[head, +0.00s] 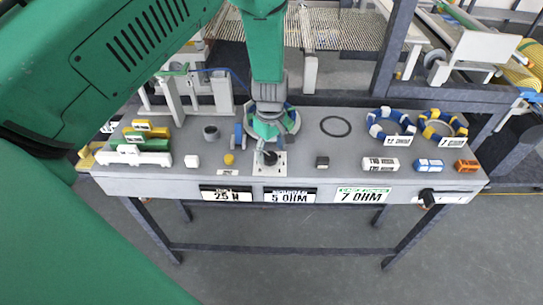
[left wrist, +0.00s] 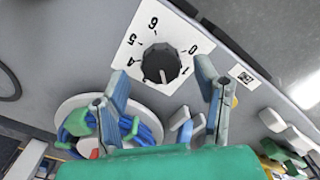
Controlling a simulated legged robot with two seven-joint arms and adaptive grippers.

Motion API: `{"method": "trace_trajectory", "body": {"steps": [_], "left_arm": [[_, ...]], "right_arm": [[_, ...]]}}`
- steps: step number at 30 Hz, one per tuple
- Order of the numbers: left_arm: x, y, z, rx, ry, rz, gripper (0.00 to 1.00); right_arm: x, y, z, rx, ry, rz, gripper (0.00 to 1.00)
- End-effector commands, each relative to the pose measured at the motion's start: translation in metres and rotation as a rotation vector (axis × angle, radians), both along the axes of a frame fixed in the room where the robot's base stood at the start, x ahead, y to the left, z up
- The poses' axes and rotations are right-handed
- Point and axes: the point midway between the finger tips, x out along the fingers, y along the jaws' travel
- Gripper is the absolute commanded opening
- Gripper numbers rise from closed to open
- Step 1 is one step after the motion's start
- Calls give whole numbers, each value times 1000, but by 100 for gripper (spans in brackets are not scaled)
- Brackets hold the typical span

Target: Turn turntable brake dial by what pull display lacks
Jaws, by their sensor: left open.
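The brake dial (left wrist: 161,63) is a black knob on a white plate (left wrist: 131,48) marked with numbers. 0, 1, 4, 5 and 6 show in the left wrist view; the lower edge is partly hidden. Its white pointer line faces down in that view, left of the 1. My left gripper (left wrist: 162,76) is open, its fingers apart on either side of the dial, not closed on it. In the head view, my left gripper (head: 267,138) hangs over the dial plate (head: 279,170). The left display (head: 226,194) reads 25 N; its small heading is unclear. My right gripper is not in view.
Other displays read 5 OHM (head: 289,196) and 7 OHM (head: 362,196). A small black block (head: 322,163), labelled blocks (head: 381,165) and a blue-white ring (head: 385,123) lie to the right. A black knob (head: 428,196) sticks out front right.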

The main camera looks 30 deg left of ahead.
Motion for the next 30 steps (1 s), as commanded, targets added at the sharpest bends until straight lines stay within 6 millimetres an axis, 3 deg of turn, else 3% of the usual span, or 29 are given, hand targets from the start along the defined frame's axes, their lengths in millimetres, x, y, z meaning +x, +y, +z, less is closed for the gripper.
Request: {"method": "trace_trajectory", "body": {"steps": [6, 12, 18, 30], "left_arm": [[2, -1, 49, 0, -2, -1, 56], [2, -1, 79, 0, 2, -1, 56], [1, -2, 88, -1, 5, 0, 56], [1, -2, 88, -1, 5, -1, 56]], "right_arm": [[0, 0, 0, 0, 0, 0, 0], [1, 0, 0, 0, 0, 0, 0], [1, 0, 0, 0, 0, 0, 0], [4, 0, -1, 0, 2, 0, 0]]}}
